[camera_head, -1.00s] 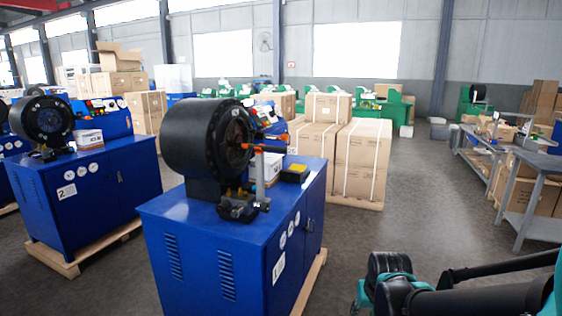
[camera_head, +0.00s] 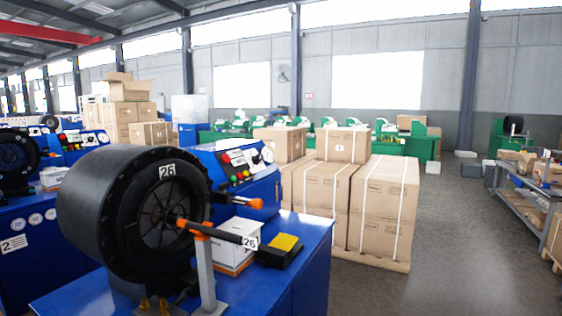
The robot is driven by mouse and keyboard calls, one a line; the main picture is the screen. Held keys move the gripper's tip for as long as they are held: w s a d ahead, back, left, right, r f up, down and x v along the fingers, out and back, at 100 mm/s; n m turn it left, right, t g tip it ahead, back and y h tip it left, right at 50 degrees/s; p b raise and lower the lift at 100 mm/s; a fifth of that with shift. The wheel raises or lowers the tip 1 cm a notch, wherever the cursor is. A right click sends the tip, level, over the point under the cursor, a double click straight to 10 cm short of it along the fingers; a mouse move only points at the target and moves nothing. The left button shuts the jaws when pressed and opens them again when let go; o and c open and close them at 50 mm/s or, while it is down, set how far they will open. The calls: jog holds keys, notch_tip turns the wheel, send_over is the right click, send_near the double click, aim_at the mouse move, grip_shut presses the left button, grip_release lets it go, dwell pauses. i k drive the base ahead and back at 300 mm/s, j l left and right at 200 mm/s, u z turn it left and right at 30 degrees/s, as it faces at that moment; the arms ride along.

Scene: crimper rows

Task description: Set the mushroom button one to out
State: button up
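The near blue crimper (camera_head: 305,265) carries a big black round head (camera_head: 130,215) marked 26. Behind the head is a blue control panel (camera_head: 238,172) with small coloured buttons and a white gauge. A red button (camera_head: 226,158) sits at the panel's upper left; whether it is the mushroom button, and whether it is in or out, is too small to tell. Another crimper at the left, labelled 2, has its own panel (camera_head: 85,140) with red buttons. My gripper is not in view.
An orange-tipped bar (camera_head: 215,231) on a grey post, a white box (camera_head: 234,258) and a yellow-and-black pedal (camera_head: 281,248) stand in front of the panel. Stacked cartons (camera_head: 380,210) stand behind. Open floor (camera_head: 440,240) lies at the right, before a grey bench (camera_head: 520,200).

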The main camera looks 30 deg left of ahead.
aim_at(226, 159)
jog(key=i+l+u, duration=0.1)
jog(key=i+u, duration=0.2)
jog(key=i, duration=0.2)
jog(key=i+l+u, duration=0.3)
jog(key=i, duration=0.2)
jog(key=i+l+u, duration=0.2)
jog(key=i+u, duration=0.15)
jog(key=i, duration=0.1)
